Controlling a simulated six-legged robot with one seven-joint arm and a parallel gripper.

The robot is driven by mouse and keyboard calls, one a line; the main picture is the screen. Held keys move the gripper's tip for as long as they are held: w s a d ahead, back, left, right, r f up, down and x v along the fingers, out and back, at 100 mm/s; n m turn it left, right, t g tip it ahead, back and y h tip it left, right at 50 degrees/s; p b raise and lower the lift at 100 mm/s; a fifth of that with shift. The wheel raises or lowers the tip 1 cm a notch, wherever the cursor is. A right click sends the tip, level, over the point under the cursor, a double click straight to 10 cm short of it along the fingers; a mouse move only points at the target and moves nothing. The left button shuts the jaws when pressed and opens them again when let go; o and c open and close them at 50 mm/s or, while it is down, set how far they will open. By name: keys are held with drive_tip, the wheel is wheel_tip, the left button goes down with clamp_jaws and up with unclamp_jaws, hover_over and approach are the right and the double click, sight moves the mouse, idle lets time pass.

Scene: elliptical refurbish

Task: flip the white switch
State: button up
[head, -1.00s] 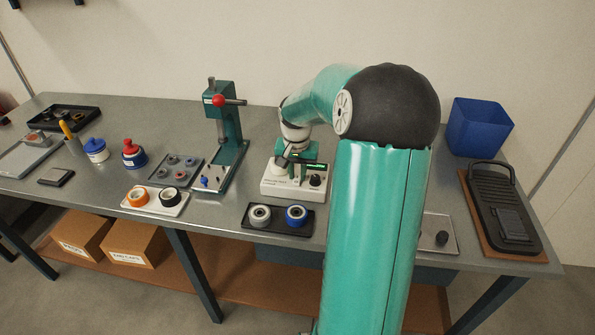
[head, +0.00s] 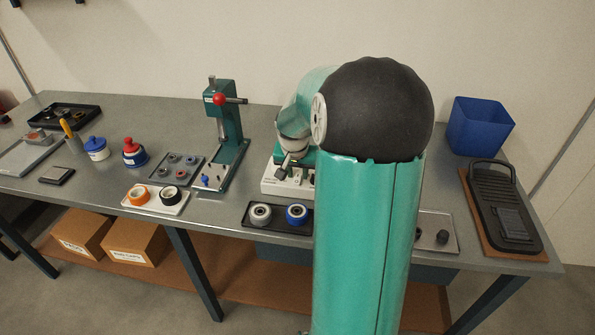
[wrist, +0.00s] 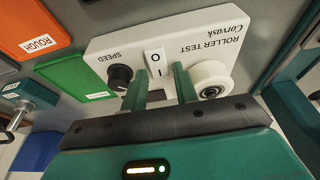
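The white switch (wrist: 155,62), marked O and I, is on the white roller test box (wrist: 110,48), beside a black speed knob (wrist: 120,77). The box also shows in the head view (head: 272,187), partly behind my arm. My gripper (wrist: 159,77) is open and empty. In the wrist view its two green fingertips are apart, on either side of the switch's near end. Whether they touch the box cannot be told. In the head view the switch and the fingertips cannot be made out.
A white roller (wrist: 210,78) is close beside the right finger. An orange panel marked ROUGH (wrist: 30,28) and a green one (wrist: 72,78) are at left. A black tray with two rollers (head: 278,226) lies before the box; a teal press (head: 226,125) stands left.

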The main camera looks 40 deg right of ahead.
drive_tip(key=v, duration=1.3)
drive_tip(key=shift+r, duration=0.35)
drive_tip(key=shift+s+a, duration=0.15)
drive_tip(key=shift+a, duration=0.05)
drive_tip(key=s+a+r+n+t, duration=0.1)
drive_tip(key=s+a+r+n, duration=0.15)
drive_tip(key=a, duration=0.65)
drive_tip(key=s+a+r+n+t, duration=0.1)
drive_tip(key=s+a+n, duration=0.2)
drive_tip(key=a, duration=0.5)
drive_tip(key=s+a+f+n+t+y, duration=0.1)
drive_tip(key=s+a+n+y, duration=0.1)
drive_tip(key=s+a+n, duration=0.3)
drive_tip(key=s+a, duration=0.3)
drive_tip(key=a, duration=0.2)
drive_tip(key=shift+s+a+f+t+y, duration=0.3)
drive_tip(key=shift+s+a+f, duration=0.05)
drive_tip(key=shift+s+f, duration=0.05)
